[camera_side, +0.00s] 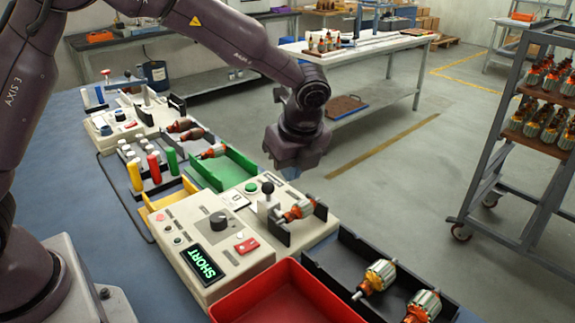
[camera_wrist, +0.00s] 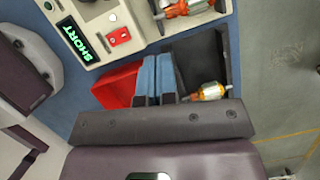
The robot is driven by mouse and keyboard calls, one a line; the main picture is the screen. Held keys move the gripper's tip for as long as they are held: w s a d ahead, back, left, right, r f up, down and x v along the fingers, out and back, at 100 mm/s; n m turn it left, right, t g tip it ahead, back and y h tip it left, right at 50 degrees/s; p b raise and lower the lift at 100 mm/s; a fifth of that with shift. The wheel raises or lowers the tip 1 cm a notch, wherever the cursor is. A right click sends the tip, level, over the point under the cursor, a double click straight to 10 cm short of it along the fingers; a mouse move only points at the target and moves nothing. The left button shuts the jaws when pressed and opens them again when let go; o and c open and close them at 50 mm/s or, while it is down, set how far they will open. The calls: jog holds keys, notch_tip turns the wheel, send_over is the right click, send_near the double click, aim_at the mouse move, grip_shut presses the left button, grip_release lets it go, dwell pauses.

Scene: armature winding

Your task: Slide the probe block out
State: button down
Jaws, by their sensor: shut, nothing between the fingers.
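The probe block with a black ball knob (camera_side: 267,188) stands on the beige tester (camera_side: 212,247), left of an armature (camera_side: 299,210) resting in a dark cradle. It appears to be next to the armature; I cannot tell whether they touch. The tester display (camera_side: 202,264) reads SHORT in green, and it also shows in the wrist view (camera_wrist: 75,40). My gripper (camera_side: 291,173) is above and behind the probe block, apart from it. In the wrist view its two blue fingers (camera_wrist: 157,76) are together and hold nothing. The knob is not clearly visible there.
A red tray (camera_side: 285,297) and a black tray (camera_side: 335,262) with copper armatures (camera_side: 375,277) stand at the front. A green tray (camera_side: 235,172), a yellow tray (camera_side: 165,194) and coloured handles (camera_side: 153,168) lie behind the tester. A wheeled rack (camera_side: 520,160) stands at right.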

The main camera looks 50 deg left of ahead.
send_near(269, 201)
jog(key=d+f, duration=0.3)
jog(key=d, duration=0.1)
jog(key=a, duration=0.3)
jog(key=shift+w+a+f, duration=0.1)
jog(key=shift+a+f, duration=0.05)
jog(key=shift+a, duration=0.45)
jog(key=a, duration=0.4)
